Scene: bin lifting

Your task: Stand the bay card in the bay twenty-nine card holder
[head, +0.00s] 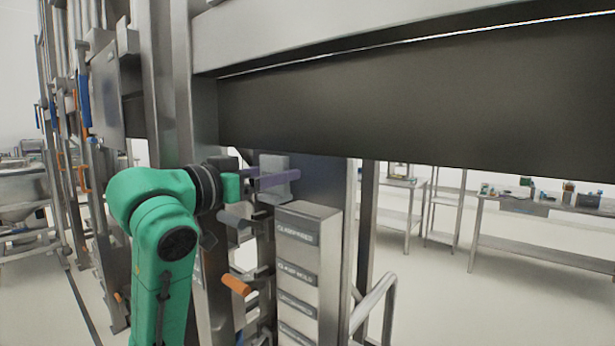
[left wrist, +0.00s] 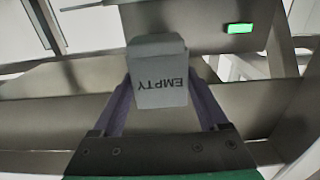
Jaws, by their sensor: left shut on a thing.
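My left gripper (head: 275,181) is at the upright machine column in the middle of the head view, with its purple fingers pointing right. It is shut on a light grey card (head: 274,163), which stands up between the fingers. In the left wrist view the card (left wrist: 158,85) shows the word EMPTY upside down, with a purple finger on each side. I cannot make out the bay twenty-nine card holder in either view. My right gripper is not in view.
A grey labelled box (head: 310,235) stands just below and right of the gripper. An orange handle (head: 236,285) sticks out lower left. A wide dark beam (head: 420,100) crosses above. A green light (left wrist: 240,28) shows behind the card. Steel tables (head: 540,210) stand far right.

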